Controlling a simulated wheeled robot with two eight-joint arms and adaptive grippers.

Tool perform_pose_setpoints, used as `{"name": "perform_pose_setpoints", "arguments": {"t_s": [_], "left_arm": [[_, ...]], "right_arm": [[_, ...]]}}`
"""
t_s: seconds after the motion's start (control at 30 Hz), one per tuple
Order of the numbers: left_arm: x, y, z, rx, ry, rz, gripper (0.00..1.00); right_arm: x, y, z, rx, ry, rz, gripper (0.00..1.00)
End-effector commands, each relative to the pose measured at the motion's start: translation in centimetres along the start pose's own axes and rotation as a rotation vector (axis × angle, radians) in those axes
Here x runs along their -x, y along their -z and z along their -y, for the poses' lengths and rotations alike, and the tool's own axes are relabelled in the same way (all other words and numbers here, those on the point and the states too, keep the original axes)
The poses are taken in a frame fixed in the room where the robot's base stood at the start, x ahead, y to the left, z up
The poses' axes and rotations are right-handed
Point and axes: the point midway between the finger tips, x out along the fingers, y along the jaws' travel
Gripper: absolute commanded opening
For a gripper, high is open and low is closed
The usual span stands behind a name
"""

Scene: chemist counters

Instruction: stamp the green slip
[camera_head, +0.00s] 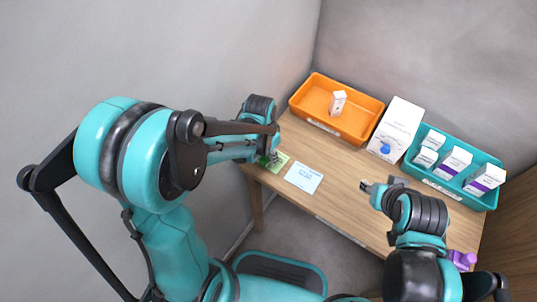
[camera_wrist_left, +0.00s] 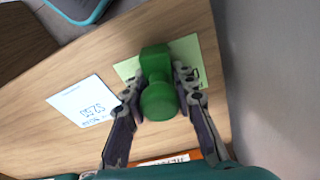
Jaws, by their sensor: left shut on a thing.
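The green slip (camera_head: 281,159) lies at the left end of the wooden table, partly hidden by my left gripper (camera_head: 270,158). In the left wrist view the slip (camera_wrist_left: 188,52) shows on both sides of a green stamp (camera_wrist_left: 158,98) with a round knob and a block-shaped end. My left gripper (camera_wrist_left: 158,92) is shut on this stamp, over the slip. Whether the stamp touches the paper cannot be told. My right gripper (camera_head: 366,186) is over the table's right part, away from the slip; its jaws are too small to read.
A blue-printed slip (camera_head: 303,177) lies beside the green one. Behind stand an orange tray (camera_head: 318,123) with a small white box, a white carton (camera_head: 402,118) with a blue knobbed thing (camera_head: 385,147) before it, and a teal tray (camera_head: 462,197) of boxes. A purple object (camera_head: 462,260) is at right.

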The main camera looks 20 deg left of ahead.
Motion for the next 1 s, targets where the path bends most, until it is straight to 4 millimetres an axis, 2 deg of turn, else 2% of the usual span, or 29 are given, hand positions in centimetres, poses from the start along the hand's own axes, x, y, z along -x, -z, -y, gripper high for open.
{"name": "perform_pose_setpoints", "arguments": {"t_s": [0.17, 0.8, 1.0], "left_arm": [[0.5, 0.0, 0.0, 0.0, 0.0, 0.001, 0.07], [5.9, 0.7, 0.0, 0.0, 0.0, 0.0, 0.07], [7.0, 0.8, 0.0, 0.0, 0.0, 0.0, 0.07]], "right_arm": [[0.3, 0.2, 0.0, 0.0, 0.0, 0.0, 0.4], [3.9, 2.8, 0.0, 0.0, 0.0, 0.0, 0.4], [4.6, 3.3, 0.0, 0.0, 0.0, 0.0, 0.4]]}}
